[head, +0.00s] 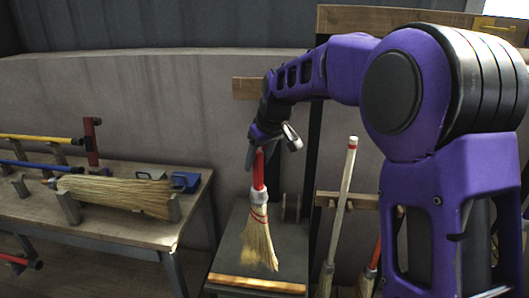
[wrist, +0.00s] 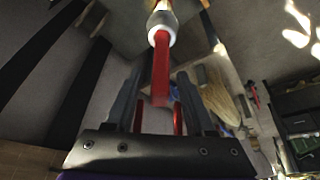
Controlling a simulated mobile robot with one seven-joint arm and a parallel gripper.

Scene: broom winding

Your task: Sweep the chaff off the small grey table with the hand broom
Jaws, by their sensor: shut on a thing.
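The hand broom (head: 258,240) has straw bristles and a red handle. It hangs nearly upright, bristles down, over the small grey table (head: 228,262) in the head view. My gripper (head: 257,150) is above it, shut on the red handle. In the wrist view the red handle (wrist: 161,70) runs between the two dark fingers of my gripper (wrist: 160,95). Whether the bristle tips touch the tabletop I cannot tell. I cannot make out any chaff on the table; a pale yellowish strip (head: 258,284) runs along its front edge.
A wooden workbench (head: 120,228) at the left holds a bundle of straw (head: 120,193), a blue clamp-like block (head: 186,181) and tools with yellow and blue handles. A broom with a pale pole (head: 343,200) stands right of the grey table. A wall closes off the back.

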